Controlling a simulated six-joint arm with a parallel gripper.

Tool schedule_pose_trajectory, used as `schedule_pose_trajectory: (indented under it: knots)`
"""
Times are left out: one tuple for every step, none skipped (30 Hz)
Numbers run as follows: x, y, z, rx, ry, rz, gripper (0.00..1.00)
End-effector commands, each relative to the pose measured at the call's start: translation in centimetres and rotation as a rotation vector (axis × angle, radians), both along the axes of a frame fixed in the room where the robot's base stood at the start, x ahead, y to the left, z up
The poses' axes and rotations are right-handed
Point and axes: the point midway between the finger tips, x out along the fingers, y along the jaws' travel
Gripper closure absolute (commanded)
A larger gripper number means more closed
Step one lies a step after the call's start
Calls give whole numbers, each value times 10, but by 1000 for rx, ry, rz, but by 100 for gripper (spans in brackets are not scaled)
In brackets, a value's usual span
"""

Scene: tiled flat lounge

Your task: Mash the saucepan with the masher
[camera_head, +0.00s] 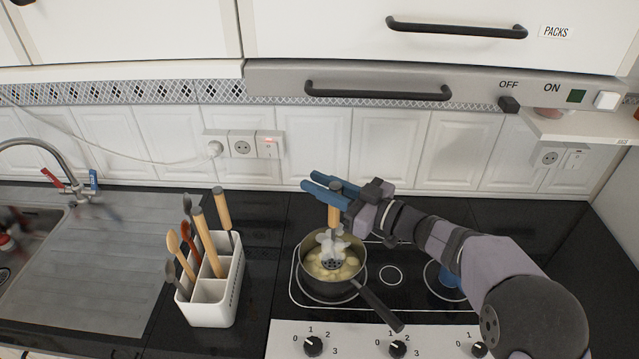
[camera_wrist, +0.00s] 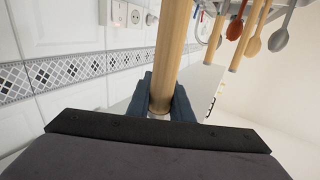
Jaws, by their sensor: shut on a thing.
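The saucepan (camera_head: 312,288) is dark, with a black handle pointing to the lower right. It sits on the left front burner of the hob and holds pale yellow chunks. The masher (camera_head: 334,212) has a wooden handle and a dark perforated head. It is upright, with its head inside the saucepan at the chunks; whether it presses on them I cannot tell. My gripper (camera_head: 325,190) is above the saucepan, its blue fingers shut on the masher's handle. In the wrist view the masher's wooden handle (camera_wrist: 172,50) stands between the blue fingers (camera_wrist: 160,98).
A white utensil holder (camera_head: 212,312) with several wooden and grey utensils stands left of the hob (camera_head: 400,295). A sink with a grey drainboard (camera_head: 120,270) is further left. The tiled wall (camera_head: 390,145) and hood (camera_head: 440,85) are behind and above. Steam rises from the saucepan.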

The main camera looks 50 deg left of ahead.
Motion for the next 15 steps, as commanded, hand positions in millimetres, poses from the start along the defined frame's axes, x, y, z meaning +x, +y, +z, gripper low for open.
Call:
schedule_pose_trajectory:
  knots:
    - [0,0,0,1,0,0,100]
    - [0,0,0,1,0,0,100]
    - [0,0,0,1,0,0,100]
    - [0,0,-1,0,0,0,100]
    - [0,0,-1,0,0,0,100]
    - [0,0,-3,0,0,0,100]
    - [0,0,-5,0,0,0,100]
    - [0,0,-7,0,0,0,100]
    - [0,0,-10,0,0,0,100]
    - [0,0,-13,0,0,0,100]
    - [0,0,-16,0,0,0,100]
    - [0,0,-20,1,0,0,100]
    - [0,0,-22,1,0,0,100]
    - [0,0,-25,1,0,0,100]
    - [0,0,-29,1,1,0,100]
